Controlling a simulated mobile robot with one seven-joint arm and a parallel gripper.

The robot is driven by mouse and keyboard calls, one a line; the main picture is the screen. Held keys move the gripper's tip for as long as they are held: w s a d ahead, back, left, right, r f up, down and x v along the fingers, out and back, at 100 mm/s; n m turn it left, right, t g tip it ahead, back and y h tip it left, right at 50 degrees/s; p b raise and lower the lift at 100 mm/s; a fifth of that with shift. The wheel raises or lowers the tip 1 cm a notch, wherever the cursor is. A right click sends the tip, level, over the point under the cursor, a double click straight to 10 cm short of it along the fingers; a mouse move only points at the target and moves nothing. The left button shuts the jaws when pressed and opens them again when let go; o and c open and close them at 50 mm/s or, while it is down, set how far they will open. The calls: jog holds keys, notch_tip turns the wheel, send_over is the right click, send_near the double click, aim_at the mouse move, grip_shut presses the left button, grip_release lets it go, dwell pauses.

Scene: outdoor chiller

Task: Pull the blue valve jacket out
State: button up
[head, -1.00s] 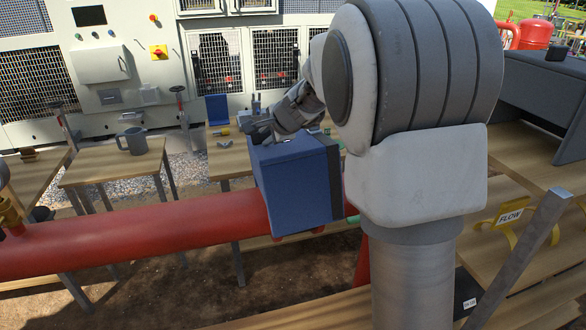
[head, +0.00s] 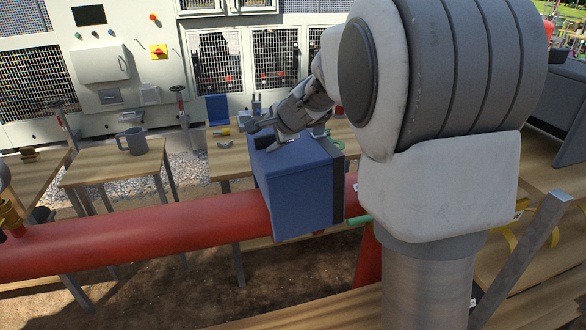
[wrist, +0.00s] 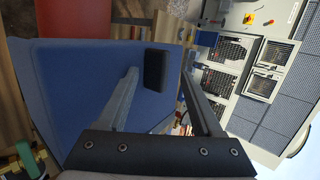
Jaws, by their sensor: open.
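The blue valve jacket (head: 290,190) is a boxy cover around the red pipe (head: 140,235), mid-picture in the head view. A dark band shows on its right side. In the wrist view its blue face (wrist: 85,85) fills the left half, with a black tab (wrist: 157,68) standing on it. My gripper (head: 262,135) is at the jacket's top in the head view. In the wrist view my gripper (wrist: 157,75) is open, its two fingers apart with the black tab between them near the tips. I cannot tell whether either finger touches it. The jacket's far side is hidden.
Wooden tables stand behind the pipe, one with a grey mug (head: 132,140). The chiller cabinet (head: 110,70) is at the back. A yellow strap (head: 548,208) and a grey metal bar (head: 520,250) are at the right. Open ground lies below the pipe.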

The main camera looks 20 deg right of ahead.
jog(key=shift+p+v, duration=1.05)
jog(key=shift+v, duration=2.1)
jog(key=shift+d+f, duration=0.1)
jog(key=shift+d, duration=0.05)
